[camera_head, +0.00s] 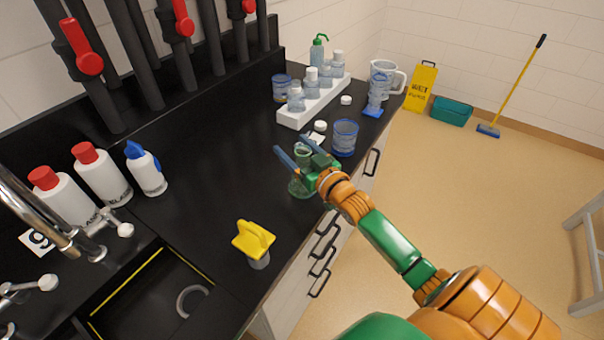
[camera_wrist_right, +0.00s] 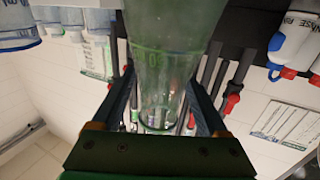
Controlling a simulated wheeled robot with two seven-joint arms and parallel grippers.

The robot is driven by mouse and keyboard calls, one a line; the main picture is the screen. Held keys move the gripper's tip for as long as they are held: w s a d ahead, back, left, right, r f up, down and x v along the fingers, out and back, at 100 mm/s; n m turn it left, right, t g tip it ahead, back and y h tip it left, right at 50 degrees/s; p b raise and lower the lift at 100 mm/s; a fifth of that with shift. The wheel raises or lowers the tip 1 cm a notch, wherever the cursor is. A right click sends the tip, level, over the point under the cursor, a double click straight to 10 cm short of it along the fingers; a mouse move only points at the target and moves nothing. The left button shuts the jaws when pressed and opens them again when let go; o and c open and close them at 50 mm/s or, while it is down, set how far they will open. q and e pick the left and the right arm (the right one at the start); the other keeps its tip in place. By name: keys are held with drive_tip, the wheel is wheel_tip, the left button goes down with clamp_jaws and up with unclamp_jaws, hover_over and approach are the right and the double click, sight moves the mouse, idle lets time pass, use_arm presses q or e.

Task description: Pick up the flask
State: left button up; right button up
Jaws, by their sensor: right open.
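A clear greenish flask (camera_head: 298,188) stands on the black bench near its front edge, partly hidden by my right gripper. My right gripper (camera_head: 291,146) is open, with its two blue-grey fingers on either side of the flask's neck. In the right wrist view the flask (camera_wrist_right: 162,60) fills the middle, its narrower part between the fingers of my right gripper (camera_wrist_right: 160,82). I cannot tell whether either finger touches the glass. My left gripper is not in view.
A blue-marked beaker (camera_head: 344,138) stands just beyond the gripper, near white caps (camera_head: 320,126). A white rack (camera_head: 318,104) of bottles is further back. A yellow-handled tool (camera_head: 253,240) stands nearer, beside the black sink (camera_head: 150,300). The bench left of the flask is clear.

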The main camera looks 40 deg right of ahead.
drive_tip(key=shift+s+r, duration=0.1)
drive_tip(key=shift+s, duration=0.15)
drive_tip(key=c, duration=0.9)
drive_tip(key=shift+w, duration=0.1)
clamp_jaws()
drive_tip(key=shift+r, duration=0.1)
